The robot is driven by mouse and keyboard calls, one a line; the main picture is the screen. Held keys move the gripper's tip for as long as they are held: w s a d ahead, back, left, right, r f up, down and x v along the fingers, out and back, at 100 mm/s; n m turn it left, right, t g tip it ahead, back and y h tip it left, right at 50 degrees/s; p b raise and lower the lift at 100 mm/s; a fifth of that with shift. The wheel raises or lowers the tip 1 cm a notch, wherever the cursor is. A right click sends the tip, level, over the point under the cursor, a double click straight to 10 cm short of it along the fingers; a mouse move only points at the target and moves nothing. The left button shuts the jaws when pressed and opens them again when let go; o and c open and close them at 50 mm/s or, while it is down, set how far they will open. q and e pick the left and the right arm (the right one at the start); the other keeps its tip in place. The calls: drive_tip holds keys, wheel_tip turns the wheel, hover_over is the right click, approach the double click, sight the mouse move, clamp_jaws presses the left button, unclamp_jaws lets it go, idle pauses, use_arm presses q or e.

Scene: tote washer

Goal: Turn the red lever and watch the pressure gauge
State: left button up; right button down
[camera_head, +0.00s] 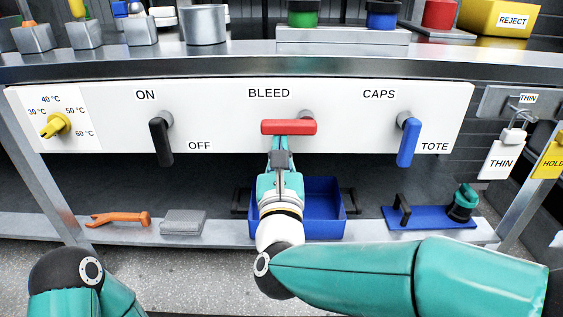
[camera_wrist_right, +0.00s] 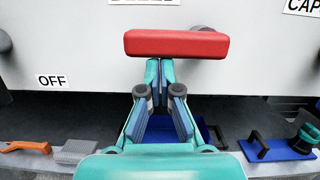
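The red lever (camera_head: 288,127) lies level under the BLEED label on the white panel (camera_head: 225,110), its handle reaching left from a grey pivot. It also shows in the right wrist view (camera_wrist_right: 177,44). My right gripper (camera_head: 280,148) is just below the handle, its fingers together with nothing seen between them. In the right wrist view its fingertips (camera_wrist_right: 160,68) meet the handle's lower edge; the handle hides their ends, and I cannot tell whether they touch it. I see no pressure gauge in either view. My left gripper is out of view.
A black lever (camera_head: 161,142) and a blue lever (camera_head: 408,142) hang down on either side. A yellow knob (camera_head: 56,125) sits on a temperature dial at left.

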drive_tip(key=s+f, duration=0.6)
drive_tip(key=s, duration=0.3)
drive_tip(key=shift+s+f+p, duration=0.3)
drive_tip(key=shift+s+p, duration=0.05)
idle(0.7)
